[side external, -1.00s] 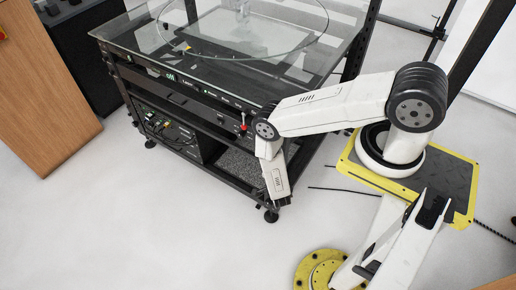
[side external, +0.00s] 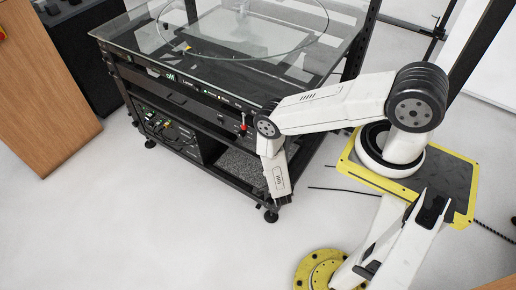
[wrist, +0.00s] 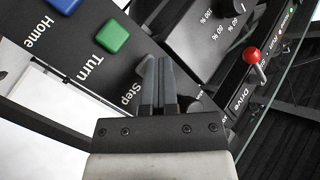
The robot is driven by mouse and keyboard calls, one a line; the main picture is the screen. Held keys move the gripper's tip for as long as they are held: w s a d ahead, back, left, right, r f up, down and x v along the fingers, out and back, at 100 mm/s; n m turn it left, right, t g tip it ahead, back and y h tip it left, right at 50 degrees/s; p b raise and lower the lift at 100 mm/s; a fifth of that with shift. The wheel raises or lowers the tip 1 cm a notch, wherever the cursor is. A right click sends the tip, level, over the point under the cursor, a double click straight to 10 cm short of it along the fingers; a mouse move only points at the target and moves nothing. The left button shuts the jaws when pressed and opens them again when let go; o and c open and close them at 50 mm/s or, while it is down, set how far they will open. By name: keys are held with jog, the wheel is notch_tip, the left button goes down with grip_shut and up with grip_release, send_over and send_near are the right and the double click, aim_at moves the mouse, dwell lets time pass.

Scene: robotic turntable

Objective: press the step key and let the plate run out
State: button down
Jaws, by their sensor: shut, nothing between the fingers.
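The control panel in the wrist view carries a blue key labelled Home (wrist: 64,4), a green key labelled Turn (wrist: 112,37) and a Step label (wrist: 131,93). My gripper (wrist: 160,64) is shut and empty, its fingers pointing at the panel just beside the Step label. The step key itself is hidden or not clearly visible around the fingertips, and I cannot tell whether they touch it. In the side view the round glass plate (side external: 230,42) lies on top of the dark rack (side external: 180,92). My fingers cannot be made out in that view.
A red-knobbed lever (wrist: 252,56) stands near the Drive label, right of my fingers; it also shows in the side view (side external: 243,127). A box with dials (wrist: 205,35) is close to the fingertips. A wooden cabinet (side external: 45,90) stands left; the floor in front is clear.

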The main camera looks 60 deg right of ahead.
jog(key=shift+a, duration=1.05)
jog(key=shift+a, duration=2.35)
dwell(1.3)
jog(key=shift+a, duration=1.9)
jog(key=shift+d, duration=0.2)
jog(key=d, duration=0.8)
jog(key=shift+d, duration=0.2)
